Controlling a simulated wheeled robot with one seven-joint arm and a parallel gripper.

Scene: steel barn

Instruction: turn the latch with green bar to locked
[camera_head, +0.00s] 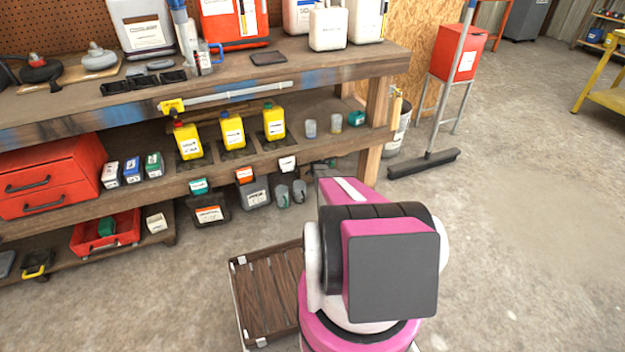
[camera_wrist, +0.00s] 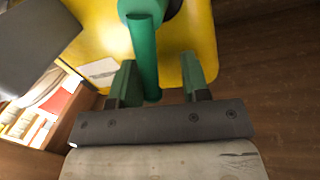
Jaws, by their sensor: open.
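In the wrist view, the green bar (camera_wrist: 143,50) of the latch runs down the picture from a round green hub at the top edge. It stands in front of a yellow plate (camera_wrist: 192,28). My gripper (camera_wrist: 160,78) is open, with one green-tipped finger on each side of the bar. The bar is nearer the left finger, and I cannot tell whether they touch. The far part of the hub is cut off by the frame. In the head view my own arm hides the gripper, and I cannot make out the latch clearly.
In the head view a wooden workbench (camera_head: 330,62) with loaded shelves fills the left. A wooden pallet-like board (camera_head: 268,293) lies beside my arm. A broom (camera_head: 424,163) and a red box (camera_head: 458,55) stand right of the bench.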

